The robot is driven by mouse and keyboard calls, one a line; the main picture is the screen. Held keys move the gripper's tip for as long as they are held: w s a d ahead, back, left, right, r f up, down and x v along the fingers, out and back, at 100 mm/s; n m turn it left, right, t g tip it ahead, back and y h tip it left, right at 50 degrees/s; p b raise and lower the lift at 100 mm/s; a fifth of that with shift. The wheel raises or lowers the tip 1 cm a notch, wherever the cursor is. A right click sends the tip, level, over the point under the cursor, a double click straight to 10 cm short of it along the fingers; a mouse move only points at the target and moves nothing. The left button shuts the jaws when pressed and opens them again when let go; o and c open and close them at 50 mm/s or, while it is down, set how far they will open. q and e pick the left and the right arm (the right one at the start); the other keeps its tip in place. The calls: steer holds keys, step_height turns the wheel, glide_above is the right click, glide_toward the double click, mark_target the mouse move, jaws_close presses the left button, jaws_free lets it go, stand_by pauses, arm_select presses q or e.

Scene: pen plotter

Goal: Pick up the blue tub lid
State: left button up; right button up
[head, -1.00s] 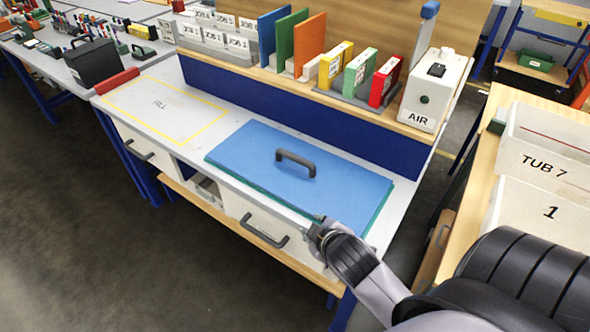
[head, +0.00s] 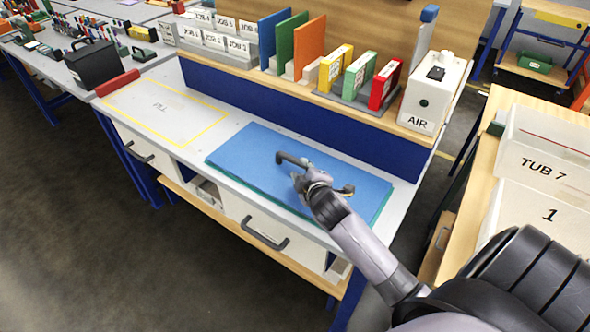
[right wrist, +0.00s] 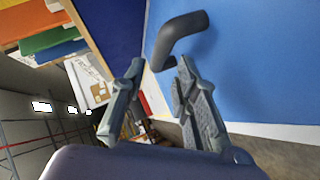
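The blue tub lid (head: 250,150) lies flat on the grey workbench, with a green edge showing along its rim. Its dark arched handle (head: 288,158) stands on its top, partly hidden by my right gripper. My right gripper (head: 322,182) is over the lid at the handle. In the right wrist view my right gripper (right wrist: 158,67) has its two fingers apart with nothing held between them. The handle (right wrist: 182,32) shows just beyond the fingertips, against the blue lid (right wrist: 255,60). My left gripper is not in view.
A yellow-outlined rectangle (head: 213,123) is marked on the bare bench left of the lid. A shelf behind holds coloured upright boards, binders and a white AIR box (head: 432,95). White tubs (head: 545,150) stand on a wooden surface to the right.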

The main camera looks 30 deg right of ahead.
mark_target(298, 163)
steer(key=shift+x, duration=2.8)
steer(key=shift+s+f, duration=0.1)
steer(key=shift+c, duration=0.5)
jaws_close()
